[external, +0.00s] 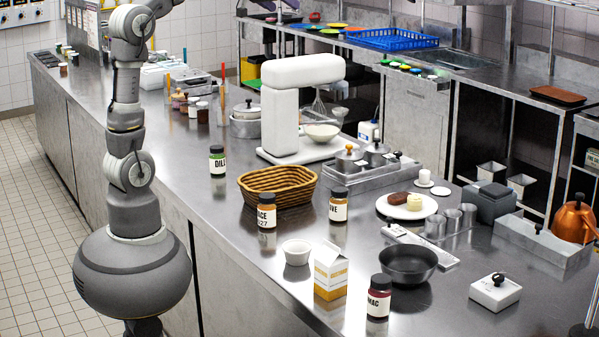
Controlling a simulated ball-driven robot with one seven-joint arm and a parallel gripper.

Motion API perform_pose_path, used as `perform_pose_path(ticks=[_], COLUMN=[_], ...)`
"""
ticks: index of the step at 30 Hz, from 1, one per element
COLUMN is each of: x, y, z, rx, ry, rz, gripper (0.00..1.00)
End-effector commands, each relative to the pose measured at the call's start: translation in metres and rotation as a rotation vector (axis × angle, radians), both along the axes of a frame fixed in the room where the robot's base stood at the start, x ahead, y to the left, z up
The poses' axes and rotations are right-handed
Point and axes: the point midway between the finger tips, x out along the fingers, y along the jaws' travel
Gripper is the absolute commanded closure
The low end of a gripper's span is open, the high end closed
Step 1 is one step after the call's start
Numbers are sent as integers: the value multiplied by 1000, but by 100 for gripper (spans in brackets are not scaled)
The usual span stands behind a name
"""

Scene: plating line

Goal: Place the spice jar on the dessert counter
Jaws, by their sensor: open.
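Several spice jars stand upright on the long steel counter (225,205); which one is meant is not clear. A jar labelled DILL (217,161) stands left of the basket. A jar ending in "ACE" (266,212) is in front of the basket, and one ending in "VE" (338,206) is to its right. A dark red jar ending in "MAC" (379,299) stands near the front. A plate (383,206) with small cakes sits on the right part; no surface is marked as the dessert counter. My arm rises at the left and leaves the top edge, so my gripper is out of view.
A wicker basket (278,187), a white stand mixer (290,90), a carton (330,272), a white cup (296,252) and a dark bowl (408,265) crowd the counter. Further jars (202,112) stand farther back. Bare steel shows left of the basket.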

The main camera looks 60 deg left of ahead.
Motion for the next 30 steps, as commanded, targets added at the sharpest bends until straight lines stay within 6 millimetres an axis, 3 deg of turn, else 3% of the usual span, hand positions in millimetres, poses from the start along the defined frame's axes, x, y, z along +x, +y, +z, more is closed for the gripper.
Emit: perform_pose_path(ticks=[1,4,7,11,20,26,28,30], x=[-25,-67,-97,-110,-111,-110,-110,-110], y=[-33,-76,-100,-110,-110,-110,-109,-109], z=[32,73,96,105,101,51,34,26], rx=[49,131,181,205,204,204,204,204], ry=[-79,-203,-283,-321,-322,-321,-321,-321], rz=[-71,-174,-234,-260,-259,-258,-258,-258], gripper=[13,13,13,13,13,13,0,0])
